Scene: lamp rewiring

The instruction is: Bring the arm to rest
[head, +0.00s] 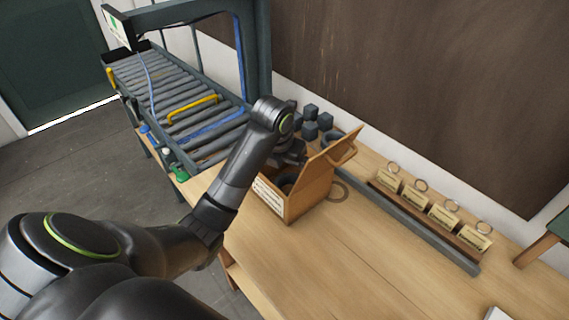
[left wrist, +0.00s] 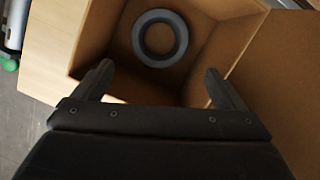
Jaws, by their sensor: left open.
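My left arm (head: 237,165) reaches in from the left over the workbench. Its gripper (head: 290,155) is above the open cardboard box (head: 305,200) and partly hidden by the arm's wrist in the head view. In the left wrist view the two gripper fingers (left wrist: 158,75) are spread apart with nothing between them. They point into the box (left wrist: 110,40), where a dark grey ring (left wrist: 160,38) lies flat on the bottom, ahead of and apart from the fingertips. My right gripper is not in view.
A roller conveyor (head: 185,100) with a frame stands at the back left. Dark cubes (head: 312,122) sit behind the box. A rack of tagged rings (head: 430,215) stands along a grey rail (head: 415,225) at the right. The front bench top (head: 320,265) is clear.

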